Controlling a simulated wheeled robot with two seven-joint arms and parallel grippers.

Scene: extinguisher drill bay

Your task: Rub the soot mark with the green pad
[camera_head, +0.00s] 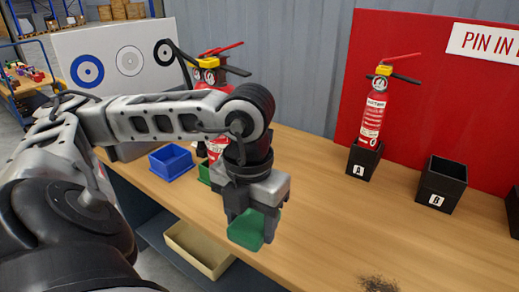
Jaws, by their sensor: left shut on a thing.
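My left gripper (252,215) comes in from the left and points down over the wooden table. It is shut on the green pad (247,232), which hangs below the fingers near the table's front edge. The soot mark (378,284) is a dark, grainy smudge on the tabletop at the bottom of the view, to the right of the pad and apart from it. The mark's lower part is cut off by the frame edge. My right gripper is not in view.
A fire extinguisher (375,112) stands in black box A (362,161); black box B (440,186) is to its right. Another extinguisher (213,76) is partly behind my arm. A blue tray (172,163) is at the left. The table (330,222) between pad and boxes is clear.

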